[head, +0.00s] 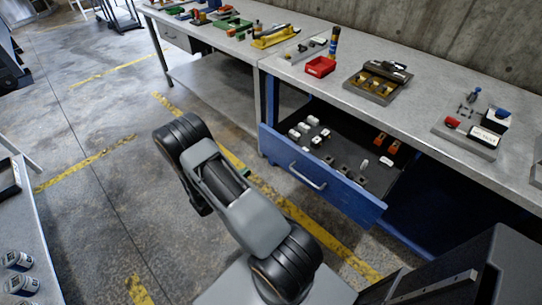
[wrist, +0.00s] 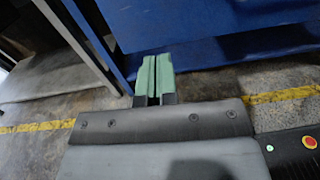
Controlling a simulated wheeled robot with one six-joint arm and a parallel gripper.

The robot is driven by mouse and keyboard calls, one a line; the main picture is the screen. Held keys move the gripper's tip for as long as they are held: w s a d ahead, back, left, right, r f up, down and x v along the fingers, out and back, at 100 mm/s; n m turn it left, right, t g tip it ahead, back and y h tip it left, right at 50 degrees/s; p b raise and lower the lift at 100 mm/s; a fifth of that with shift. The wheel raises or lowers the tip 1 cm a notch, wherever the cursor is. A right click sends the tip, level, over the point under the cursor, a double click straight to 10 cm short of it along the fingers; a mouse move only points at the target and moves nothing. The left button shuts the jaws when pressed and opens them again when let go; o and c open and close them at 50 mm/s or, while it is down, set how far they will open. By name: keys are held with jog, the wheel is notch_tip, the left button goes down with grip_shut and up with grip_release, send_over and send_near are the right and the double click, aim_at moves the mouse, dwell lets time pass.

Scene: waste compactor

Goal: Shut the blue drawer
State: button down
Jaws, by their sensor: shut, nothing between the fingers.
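The blue drawer (head: 318,184) is pulled out from under the workbench in the head view, with its silver bar handle (head: 307,177) on the front. Small white, grey and orange parts lie inside it. My gripper (wrist: 154,62) is shut and empty, with its green fingers together in the wrist view. In the head view most of the gripper is hidden behind my arm; a bit of green shows low, near the left end of the drawer front. A blue panel (wrist: 205,28) lies beyond the fingertips in the wrist view. I cannot tell whether they touch it.
The workbench top (head: 340,97) holds a red bin (head: 320,67), a fixture with brass-coloured parts (head: 378,82) and other items. A dark box-shaped object (head: 450,275) stands at lower right. Open concrete floor with yellow lines lies to the left. Another table edge (head: 32,235) is at far left.

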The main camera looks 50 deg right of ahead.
jog(key=p, duration=0.2)
send_near(275, 151)
jog(key=shift+n, duration=0.3)
jog(key=d, duration=0.5)
jog(key=shift+s+d, duration=0.2)
jog(key=shift+d, duration=0.2)
jog(key=shift+d+t, duration=0.3)
jog(key=shift+d, duration=0.6)
